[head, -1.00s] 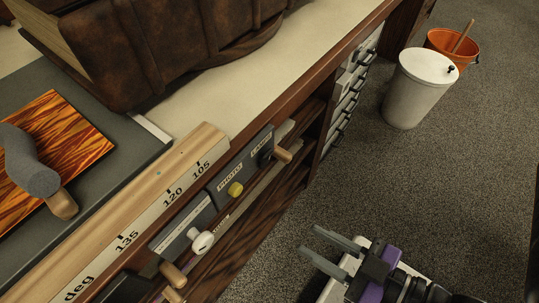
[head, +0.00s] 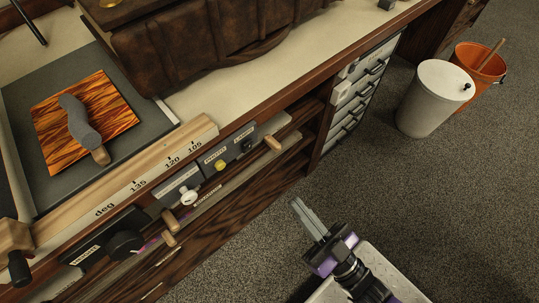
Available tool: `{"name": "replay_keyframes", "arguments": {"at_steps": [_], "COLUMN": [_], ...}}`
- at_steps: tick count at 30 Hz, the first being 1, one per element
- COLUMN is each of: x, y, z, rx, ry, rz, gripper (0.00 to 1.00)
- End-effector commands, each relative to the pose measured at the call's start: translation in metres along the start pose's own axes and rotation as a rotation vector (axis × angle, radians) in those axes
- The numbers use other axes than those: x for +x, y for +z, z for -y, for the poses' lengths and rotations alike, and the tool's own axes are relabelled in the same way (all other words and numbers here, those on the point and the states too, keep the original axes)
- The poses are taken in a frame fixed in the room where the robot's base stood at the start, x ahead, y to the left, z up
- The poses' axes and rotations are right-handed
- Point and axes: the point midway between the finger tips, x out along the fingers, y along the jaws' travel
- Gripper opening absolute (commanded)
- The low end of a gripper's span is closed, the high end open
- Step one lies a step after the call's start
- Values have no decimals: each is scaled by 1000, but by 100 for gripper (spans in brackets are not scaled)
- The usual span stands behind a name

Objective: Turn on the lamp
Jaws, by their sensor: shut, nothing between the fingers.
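A row of control panels runs along the front edge of the bench. The far panel has a small dark switch (head: 247,146) under a label too small to read now; it looked like "LAMP" in the earlier view. Beside it are a yellow button (head: 220,165) and a white knob (head: 188,197). A large black knob (head: 127,243) sits nearer. No lamp itself can be made out. My gripper (head: 299,204) is shut and empty, over the floor to the right of the bench, apart from the controls.
Wooden handles (head: 272,142) stick out from the bench front. A grey drawer stack (head: 352,102) stands farther along. A white bin (head: 432,98) and an orange bucket (head: 482,68) stand on the floor at the back right. The carpet around my gripper is clear.

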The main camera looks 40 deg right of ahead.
Motion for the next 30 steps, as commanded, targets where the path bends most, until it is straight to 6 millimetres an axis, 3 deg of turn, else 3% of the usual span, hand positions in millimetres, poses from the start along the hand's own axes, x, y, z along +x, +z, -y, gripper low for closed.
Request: {"name": "replay_keyframes", "arguments": {"at_steps": [11,16,30], "x": [0,10,96], "y": [-5,-5,-7], "z": [0,0,0], "rx": [2,2,2], "ry": [-1,-1,-1], "rz": [-17,-19,-22], "gripper": [0,0,0]}}
